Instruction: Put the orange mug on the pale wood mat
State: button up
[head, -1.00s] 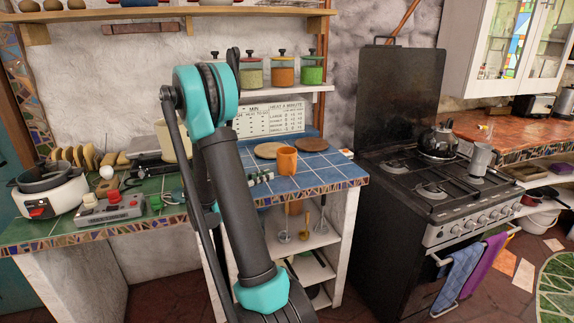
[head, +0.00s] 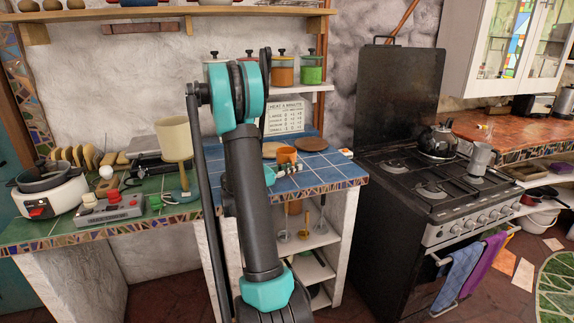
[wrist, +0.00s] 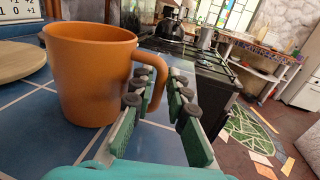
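The orange mug (head: 286,155) stands upright on the blue-tiled counter. Its lower part is hidden in the head view, and it stands large at left in the wrist view (wrist: 88,75), its handle toward the right. My gripper (wrist: 160,82) is open, with a clear gap between its green, dark-knobbed fingers. The left finger overlaps the mug's handle; I cannot tell whether they touch. A round pale wood mat (wrist: 18,60) lies left of the mug in the wrist view, and behind it to the left in the head view (head: 270,149).
A browner round mat (head: 311,144) lies behind the mug to the right. The black stove (head: 420,190) with a kettle (head: 438,141) stands to the right. A shelf of jars (head: 312,70) hangs above. A cream lampshade (head: 174,138) stands on the left counter.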

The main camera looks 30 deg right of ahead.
jog(key=shift+c, duration=0.5)
grip_shut()
jog(key=shift+r, duration=0.1)
